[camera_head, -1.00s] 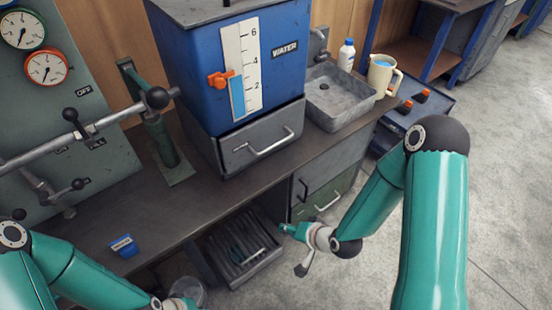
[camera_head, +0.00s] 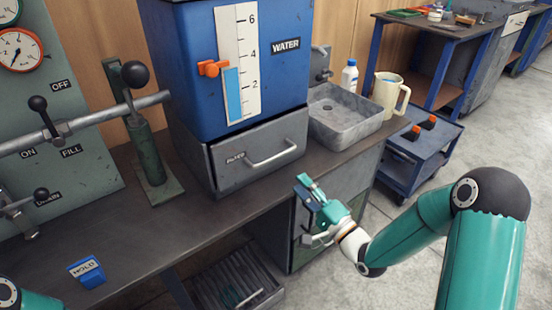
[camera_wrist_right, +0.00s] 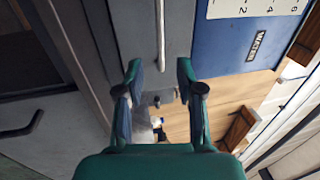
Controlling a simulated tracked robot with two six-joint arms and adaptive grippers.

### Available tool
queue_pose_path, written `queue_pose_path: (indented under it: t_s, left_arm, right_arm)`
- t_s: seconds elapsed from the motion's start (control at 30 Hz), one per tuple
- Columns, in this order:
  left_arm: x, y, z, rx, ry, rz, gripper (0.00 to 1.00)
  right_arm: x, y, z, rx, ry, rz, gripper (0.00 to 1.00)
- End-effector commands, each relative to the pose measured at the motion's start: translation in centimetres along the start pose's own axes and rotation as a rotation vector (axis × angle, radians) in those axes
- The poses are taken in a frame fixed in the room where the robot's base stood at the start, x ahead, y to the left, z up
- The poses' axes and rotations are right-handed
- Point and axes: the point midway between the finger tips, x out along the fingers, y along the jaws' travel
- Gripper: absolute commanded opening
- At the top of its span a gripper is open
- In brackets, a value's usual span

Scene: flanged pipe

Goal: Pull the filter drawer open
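The filter drawer (camera_head: 228,174) is a grey metal drawer under the blue water tank (camera_head: 190,70). It looks shut, with a pale bar handle (camera_head: 272,156) on its front. My right gripper (camera_head: 304,184) is in front of and to the lower right of the handle, apart from it. In the right wrist view my right gripper (camera_wrist_right: 158,72) has its fingers spread with nothing between them. The handle (camera_wrist_right: 160,35) shows there as an upright bar beyond the gap. My left gripper is out of the picture; only part of my left arm shows at bottom left.
A grey sink (camera_head: 345,118), a white bottle (camera_head: 349,76) and a cream jug (camera_head: 388,95) are right of the tank. A green press-like stand (camera_head: 152,160) and a blue block (camera_head: 87,271) are on the counter (camera_head: 150,220). A slatted tray (camera_head: 235,280) lies below.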

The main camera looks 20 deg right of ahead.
Motion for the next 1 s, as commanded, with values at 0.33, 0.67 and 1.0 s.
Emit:
queue_pose_path:
  t_s: [0.33,0.67,1.0]
  left_arm:
    - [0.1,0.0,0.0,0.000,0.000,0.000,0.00]
    - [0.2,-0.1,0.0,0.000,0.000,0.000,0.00]
    - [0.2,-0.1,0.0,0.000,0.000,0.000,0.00]
  right_arm:
    - [7.6,0.1,0.1,-0.001,-0.002,0.000,0.37]
    - [11.4,0.1,0.1,0.001,0.000,0.002,0.37]
    - [11.7,0.1,0.1,0.001,0.000,0.002,0.35]
